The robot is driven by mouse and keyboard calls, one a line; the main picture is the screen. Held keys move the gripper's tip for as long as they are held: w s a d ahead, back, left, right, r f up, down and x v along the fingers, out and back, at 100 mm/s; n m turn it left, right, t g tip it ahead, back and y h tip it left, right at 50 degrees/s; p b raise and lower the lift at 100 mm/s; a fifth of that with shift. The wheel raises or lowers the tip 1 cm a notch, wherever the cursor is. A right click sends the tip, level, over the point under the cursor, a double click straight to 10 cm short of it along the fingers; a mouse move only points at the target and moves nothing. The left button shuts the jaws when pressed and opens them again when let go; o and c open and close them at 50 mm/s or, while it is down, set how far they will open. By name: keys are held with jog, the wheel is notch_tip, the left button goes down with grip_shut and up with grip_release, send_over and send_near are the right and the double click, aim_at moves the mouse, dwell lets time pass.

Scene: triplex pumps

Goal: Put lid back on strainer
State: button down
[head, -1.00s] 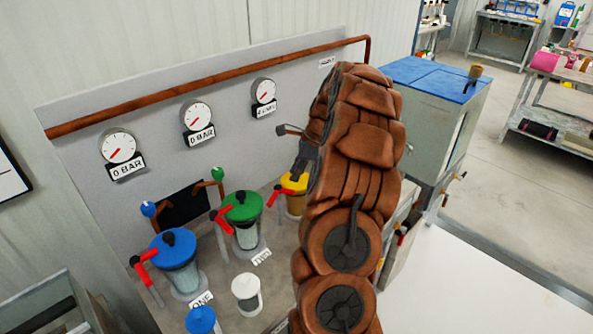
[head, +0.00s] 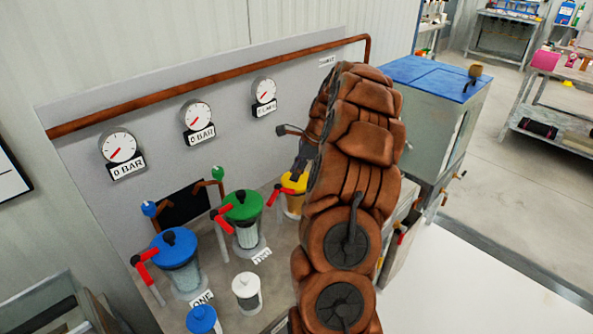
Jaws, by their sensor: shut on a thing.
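The yellow lid (head: 289,185) sits at the top of the third strainer (head: 294,205), on the right of the row. My gripper (head: 296,176) is dark and points down over the yellow lid. It is shut on the lid's top, though my brown arm hides part of the gripper and the lid's right side. I cannot tell whether the lid is fully seated. The blue lid (head: 174,246) and the green lid (head: 242,206) sit on the other two strainers.
Red-handled valves (head: 145,257) stand beside the strainers. A white cylinder (head: 246,291) and a small blue-topped item (head: 202,319) stand in front. Three gauges (head: 121,148) hang on the panel behind. A blue-topped cabinet (head: 430,77) is at right.

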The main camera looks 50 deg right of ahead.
jog(key=shift+c, duration=1.8)
grip_release()
jog(key=shift+r, duration=0.1)
jog(key=shift+r+p, duration=1.5)
jog(key=shift+r, duration=1.9)
jog(key=shift+c, duration=0.3)
grip_shut()
jog(key=shift+f+b, duration=0.55)
jog(key=shift+f, duration=1.65)
jog(key=shift+r, duration=0.15)
